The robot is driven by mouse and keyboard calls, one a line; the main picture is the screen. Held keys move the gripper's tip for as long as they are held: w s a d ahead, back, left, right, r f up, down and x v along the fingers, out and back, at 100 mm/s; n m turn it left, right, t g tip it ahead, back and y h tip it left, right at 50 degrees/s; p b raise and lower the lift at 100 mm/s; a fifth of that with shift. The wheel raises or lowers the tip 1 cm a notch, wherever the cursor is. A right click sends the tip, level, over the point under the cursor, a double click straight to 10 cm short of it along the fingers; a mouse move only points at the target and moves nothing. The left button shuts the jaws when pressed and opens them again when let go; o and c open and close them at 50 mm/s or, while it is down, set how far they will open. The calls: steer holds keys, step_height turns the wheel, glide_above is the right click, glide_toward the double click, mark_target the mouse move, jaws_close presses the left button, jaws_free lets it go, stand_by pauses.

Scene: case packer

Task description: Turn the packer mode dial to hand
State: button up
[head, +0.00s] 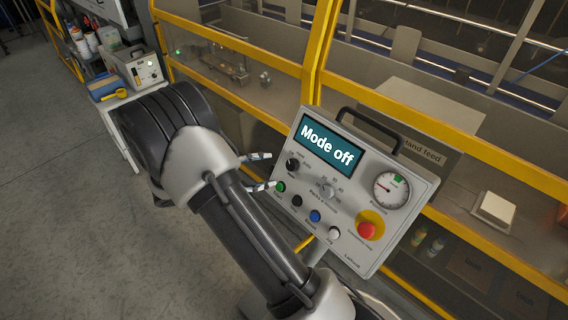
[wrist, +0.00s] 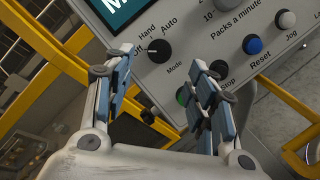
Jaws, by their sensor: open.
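The mode dial (head: 292,164) is a small black knob at the upper left of the control panel (head: 408,251), below the screen (head: 329,145), which reads "Mode off". In the wrist view the dial (wrist: 159,50) has the labels Hand and Auto above it and Mode below; the off label is partly hidden by a finger. The dial's white mark appears to point left, toward that label. My gripper (head: 264,171) is open and empty, just left of the panel. In the wrist view its blue-padded fingers (wrist: 162,62) lie on either side of the dial, apart from it.
Below the dial sit the green (head: 280,187), black (head: 297,200), blue (head: 315,216) and white (head: 334,233) buttons; the right finger covers part of this row in the wrist view. A red stop button (head: 367,230) is at lower right. Yellow guard frames (head: 316,50) stand behind.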

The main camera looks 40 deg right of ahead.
mark_target(290, 165)
steer(key=p+x, duration=0.1)
steer(key=x, duration=0.6)
steer(key=shift+d, duration=0.25)
steer(key=shift+c, duration=0.3)
steer(key=c, duration=1)
